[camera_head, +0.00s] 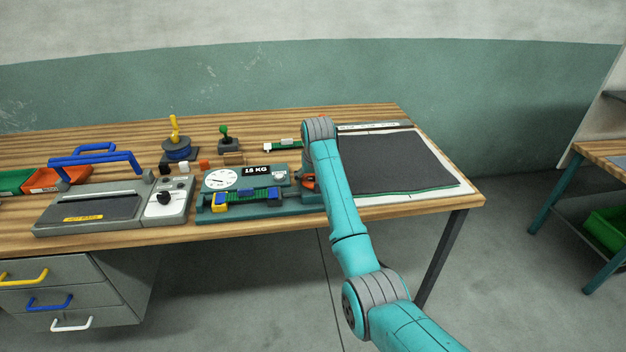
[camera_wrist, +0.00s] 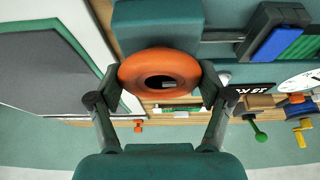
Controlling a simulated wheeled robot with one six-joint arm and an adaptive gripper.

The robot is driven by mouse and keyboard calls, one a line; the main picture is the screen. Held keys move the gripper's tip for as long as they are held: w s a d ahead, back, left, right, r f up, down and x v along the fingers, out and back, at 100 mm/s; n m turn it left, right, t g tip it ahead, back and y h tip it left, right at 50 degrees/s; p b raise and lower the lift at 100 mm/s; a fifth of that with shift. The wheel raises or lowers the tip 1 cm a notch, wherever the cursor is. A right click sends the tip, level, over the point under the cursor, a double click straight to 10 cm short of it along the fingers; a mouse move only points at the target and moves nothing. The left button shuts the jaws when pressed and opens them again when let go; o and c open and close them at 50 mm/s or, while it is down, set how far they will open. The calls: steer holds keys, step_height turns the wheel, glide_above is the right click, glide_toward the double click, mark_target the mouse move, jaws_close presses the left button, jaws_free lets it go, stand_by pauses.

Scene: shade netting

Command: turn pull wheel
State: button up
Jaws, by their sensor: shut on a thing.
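The pull wheel is an orange ring with a dark hub (camera_wrist: 133,70). In the wrist view it sits between the two fingers of my gripper (camera_wrist: 160,88), one finger on each side of its rim. My gripper is shut on it. The wheel is mounted on the teal block (camera_wrist: 150,22) of the bench device. In the head view a sliver of the orange wheel (camera_head: 308,183) shows at the device's right end, and my arm hides the rest.
The device base (camera_head: 225,213) carries a dial (camera_head: 221,179) and a "15 KG" display (camera_head: 256,170). A heat sealer-like unit with a blue handle (camera_head: 97,155) stands left. Dark netting (camera_head: 400,160) lies flat at the right. A green-knobbed lever (camera_head: 226,133) and yellow-handled part (camera_head: 175,125) stand behind.

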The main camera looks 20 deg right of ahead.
steer(key=shift+m+g+h, duration=0.3)
steer(key=shift+m+h, duration=0.3)
steer(key=shift+m, duration=1)
steer(key=o, duration=1.1)
steer(key=v, duration=1.2)
steer(key=shift+a, duration=0.1)
